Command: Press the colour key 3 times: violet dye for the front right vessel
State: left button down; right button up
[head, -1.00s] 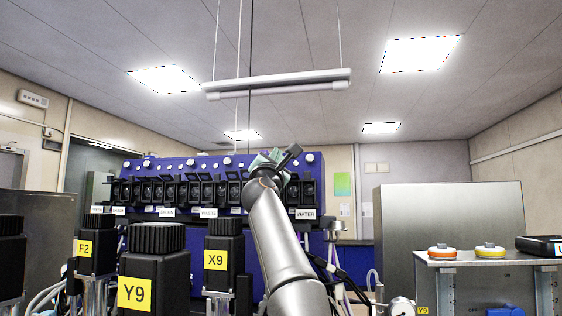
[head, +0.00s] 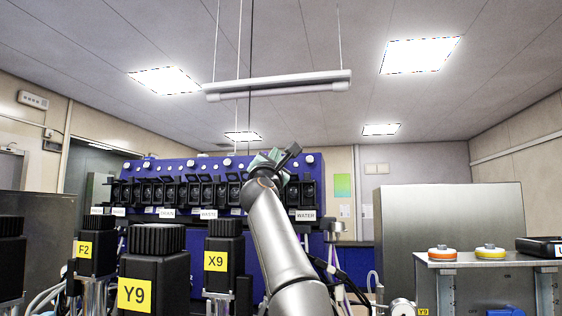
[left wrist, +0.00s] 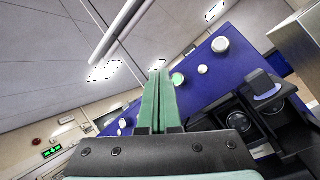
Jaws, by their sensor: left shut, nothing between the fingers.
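A blue pump panel (head: 140,170) stands at the back, with a row of round white keys along its top. My left gripper (head: 270,157) is in front of the panel's upper right part, at the height of this key row. In the left wrist view its green fingers (left wrist: 160,78) are shut together with nothing between them. Their tips are close beside a round pale green key (left wrist: 178,79); I cannot tell whether they touch it. White keys (left wrist: 203,69) and (left wrist: 220,44) are to its right. My right gripper is not in view.
Black-topped units labelled Y9 (head: 155,272), X9 (head: 224,252) and F2 (head: 95,255) stand in front at the left. Black pump heads (head: 234,190) line the panel below the keys.

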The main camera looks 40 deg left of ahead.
pick_arm(q)
jog(key=w, duration=0.1)
jog(key=w+a, duration=0.1)
jog(key=shift+w+a+f, duration=0.3)
jog(key=shift+w+f, duration=0.05)
jog(key=shift+f, duration=0.05)
dwell(0.6)
jog(key=shift+s+d+r, duration=0.2)
jog(key=shift+s+d, duration=0.2)
jog(key=shift+s, duration=0.35)
jog(key=shift+s+d+r, duration=0.2)
jog(key=shift+s+d, duration=0.2)
jog(key=shift+s, duration=0.3)
jog(key=s+d+r, duration=0.1)
jog(key=s+d, duration=0.2)
jog(key=s, duration=0.2)
jog(key=shift+r, duration=0.3)
jog(key=shift+s, duration=0.1)
